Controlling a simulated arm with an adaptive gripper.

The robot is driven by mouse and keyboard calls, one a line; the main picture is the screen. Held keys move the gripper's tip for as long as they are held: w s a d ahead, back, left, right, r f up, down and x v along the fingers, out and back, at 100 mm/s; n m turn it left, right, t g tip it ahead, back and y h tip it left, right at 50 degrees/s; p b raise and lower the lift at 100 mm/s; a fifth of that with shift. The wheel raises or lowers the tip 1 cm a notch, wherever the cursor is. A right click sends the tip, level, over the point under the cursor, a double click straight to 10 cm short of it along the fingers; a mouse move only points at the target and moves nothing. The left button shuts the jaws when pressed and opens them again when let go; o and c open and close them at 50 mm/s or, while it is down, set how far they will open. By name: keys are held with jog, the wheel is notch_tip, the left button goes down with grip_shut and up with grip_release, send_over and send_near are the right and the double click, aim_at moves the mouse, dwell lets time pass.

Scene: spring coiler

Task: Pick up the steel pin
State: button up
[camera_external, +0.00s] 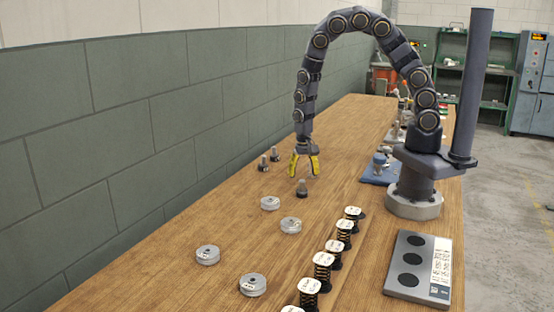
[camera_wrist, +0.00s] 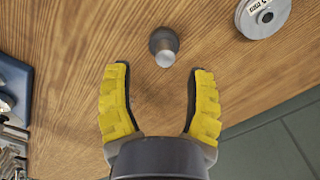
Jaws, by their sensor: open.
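A small steel pin with a dark round base (camera_external: 302,188) stands upright on the wooden table, just below my gripper. It also shows in the wrist view (camera_wrist: 165,46), ahead of the fingertips and centred a little right of the middle. My gripper (camera_external: 304,163) has two yellow-padded fingers pointing down, spread apart with nothing between them. In the wrist view the gripper (camera_wrist: 155,70) is open, and the pin lies beyond its tips, apart from both fingers. Two more similar pins (camera_external: 263,163) (camera_external: 275,154) stand to the left, near the wall.
Several grey discs (camera_external: 291,225) lie on the table in front; one shows in the wrist view (camera_wrist: 264,16). A row of springs with white caps (camera_external: 344,231) stands to the right. A grey plate with dark round spots (camera_external: 413,262) lies at the front right. A green wall (camera_external: 140,130) borders the left.

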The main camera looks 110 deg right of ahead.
aim_at(302, 190)
jog(key=f, duration=0.4)
jog(key=shift+w+a+f, duration=0.2)
jog(key=shift+w+f, duration=0.05)
jog(key=shift+c, duration=0.3)
grip_shut()
jog(key=shift+r, duration=0.1)
notch_tip(302, 190, up, 10)
jog(key=shift+w, duration=0.1)
